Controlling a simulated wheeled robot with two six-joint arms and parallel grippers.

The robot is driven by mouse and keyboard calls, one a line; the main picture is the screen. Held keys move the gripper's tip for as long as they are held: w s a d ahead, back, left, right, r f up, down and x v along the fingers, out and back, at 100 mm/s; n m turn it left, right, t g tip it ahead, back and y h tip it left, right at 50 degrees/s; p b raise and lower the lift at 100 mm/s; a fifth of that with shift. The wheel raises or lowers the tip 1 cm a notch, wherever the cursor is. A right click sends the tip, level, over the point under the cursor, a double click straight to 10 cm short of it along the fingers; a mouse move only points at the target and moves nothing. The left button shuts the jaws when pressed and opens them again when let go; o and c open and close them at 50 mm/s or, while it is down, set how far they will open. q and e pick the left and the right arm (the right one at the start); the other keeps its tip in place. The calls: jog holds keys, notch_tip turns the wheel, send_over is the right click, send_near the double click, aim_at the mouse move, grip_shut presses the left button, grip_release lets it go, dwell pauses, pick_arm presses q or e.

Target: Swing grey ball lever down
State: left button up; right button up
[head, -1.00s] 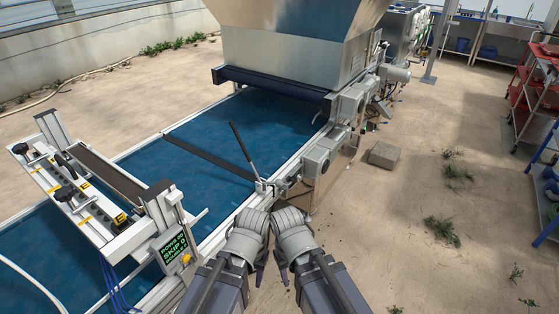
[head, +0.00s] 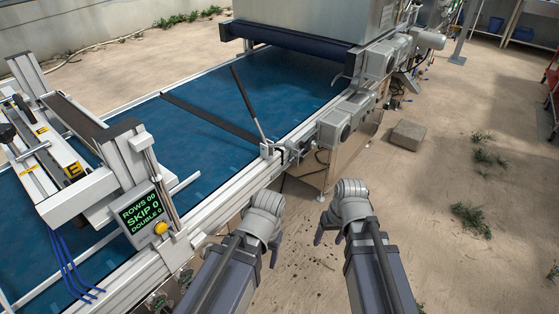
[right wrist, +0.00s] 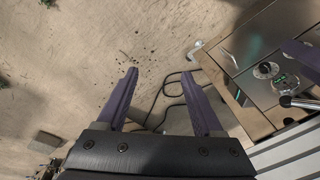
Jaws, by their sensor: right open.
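My right gripper (head: 329,238) is open and empty, in the air over the sandy ground, to the right of the machine's side rail. In the right wrist view its two fingers (right wrist: 160,73) stand apart with bare floor between them. A small light-grey rounded piece (right wrist: 195,48) shows at the edge of a side panel, right of the fingers and apart from them; I cannot tell whether it is the grey ball lever. My left gripper (head: 262,246) hangs beside the rail; its finger opening is not clear.
A black-gripped lever (head: 248,104) stands tilted on the blue belt's near rail. The side panel (right wrist: 245,92) carries round metal fittings (right wrist: 266,70). A display box (head: 143,212) is at the left. A grey block (head: 408,136) lies on open ground.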

jog(key=w+a+r+n+t+y+b, duration=0.2)
jog(key=w+a+r+n+t+y, duration=0.15)
jog(key=w+a+y, duration=0.45)
jog(key=w+r+n+t+y, duration=0.2)
jog(key=w+r+y, duration=0.1)
jog(key=w+r, duration=0.3)
jog(key=w+r+n+t+y, duration=0.2)
jog(key=w+r+t+y, duration=0.15)
jog(key=r, duration=0.55)
pick_arm(q)
jog(key=shift+f, duration=1.75)
pick_arm(e)
jog(key=shift+g, duration=0.3)
jog(key=shift+x, duration=3.95)
jog(key=shift+f, duration=0.15)
grip_shut()
